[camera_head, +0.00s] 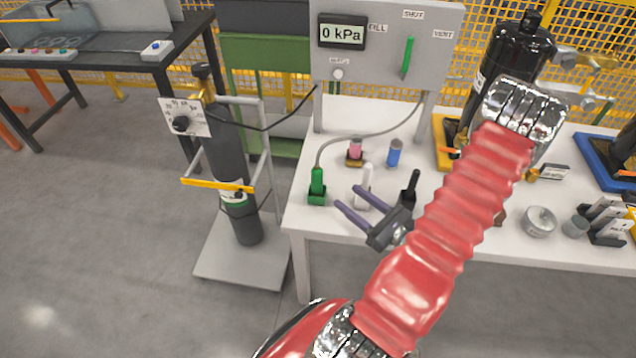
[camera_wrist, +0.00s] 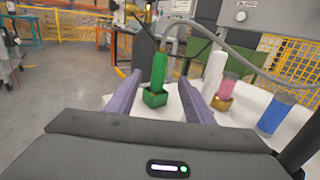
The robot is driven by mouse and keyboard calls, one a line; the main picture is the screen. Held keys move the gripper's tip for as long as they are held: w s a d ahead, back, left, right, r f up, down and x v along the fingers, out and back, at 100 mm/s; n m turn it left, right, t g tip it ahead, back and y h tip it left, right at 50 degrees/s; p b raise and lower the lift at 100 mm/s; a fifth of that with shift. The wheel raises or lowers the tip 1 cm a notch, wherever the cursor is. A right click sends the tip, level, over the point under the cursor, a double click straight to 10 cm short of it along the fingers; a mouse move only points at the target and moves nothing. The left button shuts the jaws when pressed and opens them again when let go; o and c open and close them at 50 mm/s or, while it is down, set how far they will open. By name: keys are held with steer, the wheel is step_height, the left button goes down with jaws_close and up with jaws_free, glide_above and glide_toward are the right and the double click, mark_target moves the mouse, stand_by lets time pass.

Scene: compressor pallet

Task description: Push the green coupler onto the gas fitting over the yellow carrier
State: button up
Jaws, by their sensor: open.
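The green coupler (camera_head: 317,181) stands upright in a green holder (camera_head: 316,198) at the left front of the white table, with a grey hose rising from its top. In the wrist view the coupler (camera_wrist: 159,70) shows ahead, between the lines of my two fingers. My gripper (camera_head: 355,199) is open and empty, to the right of the coupler and apart from it. The yellow carrier (camera_head: 440,143) stands at the back right under a black compressor (camera_head: 508,62). My arm hides part of the carrier and compressor. I cannot make out the gas fitting with certainty.
A white bottle (camera_head: 365,180) and a black-handled item (camera_head: 411,186) stand close to my gripper. A pink cylinder (camera_head: 355,149) and a blue cylinder (camera_head: 395,153) stand behind. The grey panel (camera_head: 385,72) reads 0 kPa. A gas bottle cart (camera_head: 236,262) stands left of the table.

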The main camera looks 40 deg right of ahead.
mark_target(321, 175)
steer(key=shift+w, duration=0.1)
steer(key=shift+w+a, duration=0.15)
steer(key=shift+w, duration=4)
steer(key=shift+w, duration=0.15)
steer(key=shift+w+r, duration=0.2)
steer(key=shift+w, duration=2.3)
steer(key=shift+c, duration=0.5)
jaws_close()
steer(key=shift+r, duration=0.15)
